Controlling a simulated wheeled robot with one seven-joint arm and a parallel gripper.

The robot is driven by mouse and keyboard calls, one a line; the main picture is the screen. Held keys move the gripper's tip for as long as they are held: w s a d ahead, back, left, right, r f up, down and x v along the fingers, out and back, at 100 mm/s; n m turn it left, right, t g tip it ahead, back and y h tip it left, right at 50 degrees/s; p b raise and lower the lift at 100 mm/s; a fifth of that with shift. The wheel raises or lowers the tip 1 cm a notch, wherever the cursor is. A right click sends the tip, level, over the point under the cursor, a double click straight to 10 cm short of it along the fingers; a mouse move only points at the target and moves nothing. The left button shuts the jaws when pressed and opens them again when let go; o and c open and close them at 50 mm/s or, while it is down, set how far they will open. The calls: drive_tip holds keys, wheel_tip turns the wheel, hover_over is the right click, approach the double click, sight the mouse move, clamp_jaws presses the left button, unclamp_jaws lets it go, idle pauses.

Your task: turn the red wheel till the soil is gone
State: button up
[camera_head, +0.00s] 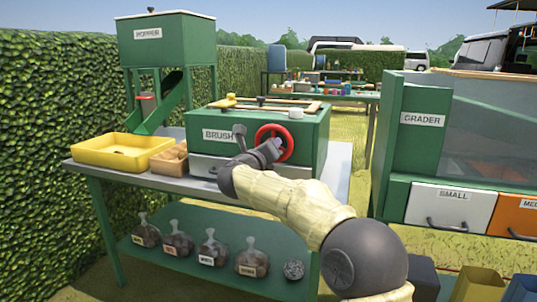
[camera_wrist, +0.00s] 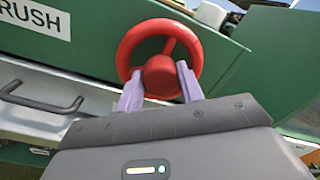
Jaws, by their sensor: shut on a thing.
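The red wheel (camera_head: 273,142) is on the front of the green box labelled BRUSH (camera_head: 310,130). In the wrist view the red wheel (camera_wrist: 160,58) has a round hub and a thick rim, and the fingers reach its lower part. My gripper (camera_head: 268,152) is at the wheel; in the wrist view my gripper (camera_wrist: 160,88) has its two pale purple fingers either side of the hub, shut on the wheel. No soil can be made out in either view.
The table (camera_head: 335,170) also bears a yellow tray (camera_head: 105,150) and a wooden box (camera_head: 168,160). A metal drawer (camera_head: 205,170) with a handle is below the BRUSH label. Labelled bags (camera_head: 210,250) stand on the lower shelf. The green GRADER (camera_head: 395,140) stands at the right.

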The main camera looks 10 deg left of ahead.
drive_tip(key=shift+f, duration=0.25)
drive_tip(key=o, duration=0.9)
drive_tip(key=shift+o, duration=0.4)
drive_tip(key=shift+r, duration=0.15)
drive_tip(key=s+a+p, duration=0.2)
drive_tip(key=s, duration=1.5)
drive_tip(key=shift+s, duration=0.2)
